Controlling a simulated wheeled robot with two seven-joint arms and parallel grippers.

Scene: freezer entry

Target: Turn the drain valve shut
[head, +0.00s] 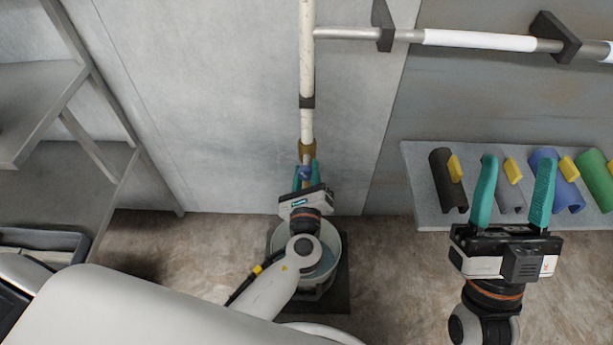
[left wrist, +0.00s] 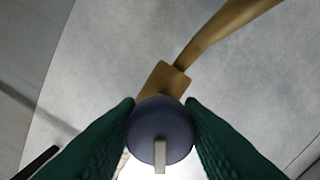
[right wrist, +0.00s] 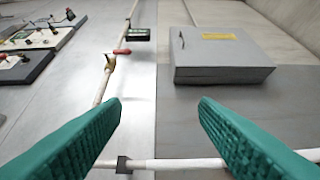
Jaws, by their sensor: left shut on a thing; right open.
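The drain valve is a brass fitting (head: 306,150) at the lower end of the white vertical pipe (head: 306,60), with a round blue knob (head: 304,173). In the left wrist view the knob (left wrist: 162,122) looks dark blue with a pale bar on its face, and brass (left wrist: 165,78) shows behind it. My left gripper (head: 305,169) is shut on the knob, one teal finger on each side. My right gripper (head: 517,162) is open and empty, out to the right in front of the grey shelf, well apart from the valve.
A pale bucket (head: 341,246) holding liquid stands under the valve on a dark mat (head: 343,295). The grey shelf (head: 422,190) at right holds several coloured split tubes. Grey shelving (head: 75,165) stands at left. The right wrist view shows a grey box (right wrist: 222,55) and a red-handled valve (right wrist: 113,54).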

